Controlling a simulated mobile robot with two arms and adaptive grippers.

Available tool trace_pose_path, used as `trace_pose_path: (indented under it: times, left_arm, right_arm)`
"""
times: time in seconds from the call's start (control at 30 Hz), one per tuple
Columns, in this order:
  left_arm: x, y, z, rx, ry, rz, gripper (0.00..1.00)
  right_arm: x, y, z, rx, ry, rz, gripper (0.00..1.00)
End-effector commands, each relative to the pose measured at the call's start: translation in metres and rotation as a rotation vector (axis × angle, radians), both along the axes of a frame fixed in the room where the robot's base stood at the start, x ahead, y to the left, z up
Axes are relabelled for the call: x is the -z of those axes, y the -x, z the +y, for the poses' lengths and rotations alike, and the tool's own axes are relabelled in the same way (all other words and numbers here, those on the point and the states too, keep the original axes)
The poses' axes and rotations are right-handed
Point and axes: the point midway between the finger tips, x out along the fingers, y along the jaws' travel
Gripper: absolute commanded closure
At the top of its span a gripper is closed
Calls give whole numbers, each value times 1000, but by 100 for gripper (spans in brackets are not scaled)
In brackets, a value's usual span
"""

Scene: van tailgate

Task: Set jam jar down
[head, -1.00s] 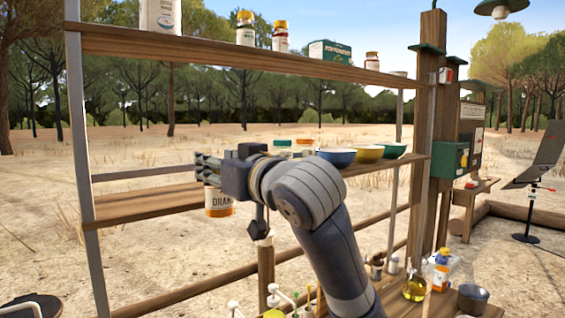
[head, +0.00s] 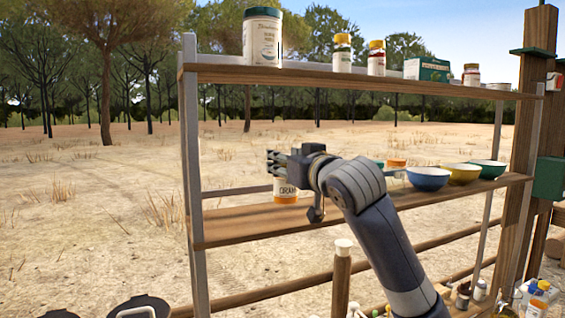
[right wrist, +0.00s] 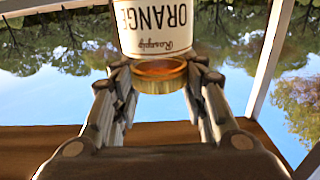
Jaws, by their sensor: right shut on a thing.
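The jam jar (head: 287,190) has a white label reading ORANGE and an orange band at its lower end. My right gripper (head: 275,166) is shut on it, and the jar shows below the fingers in front of the middle shelf (head: 235,228). In the right wrist view the jar (right wrist: 155,28) appears upside down, between the two fingers (right wrist: 160,75). I cannot tell whether its base touches the shelf. My left gripper is not in view.
Bowls, blue (head: 428,178), yellow (head: 461,174) and green (head: 488,169), stand right on the middle shelf. Another orange-topped jar (head: 396,163) is partly behind my arm. The top shelf (head: 330,77) holds a large tub (head: 262,38) and several containers. The middle shelf's left end is bare.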

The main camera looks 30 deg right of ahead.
Motion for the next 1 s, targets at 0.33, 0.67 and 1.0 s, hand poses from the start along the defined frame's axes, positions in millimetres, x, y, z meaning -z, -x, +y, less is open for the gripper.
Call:
trace_pose_path:
  times: [0.33,0.67,1.0]
  left_arm:
    - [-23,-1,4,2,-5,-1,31]
    - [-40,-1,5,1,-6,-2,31]
    - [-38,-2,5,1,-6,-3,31]
  right_arm:
    - [4,-39,-6,1,1,-4,100]
    - [34,-38,-6,1,2,-4,100]
    - [38,-38,-6,0,0,-6,100]
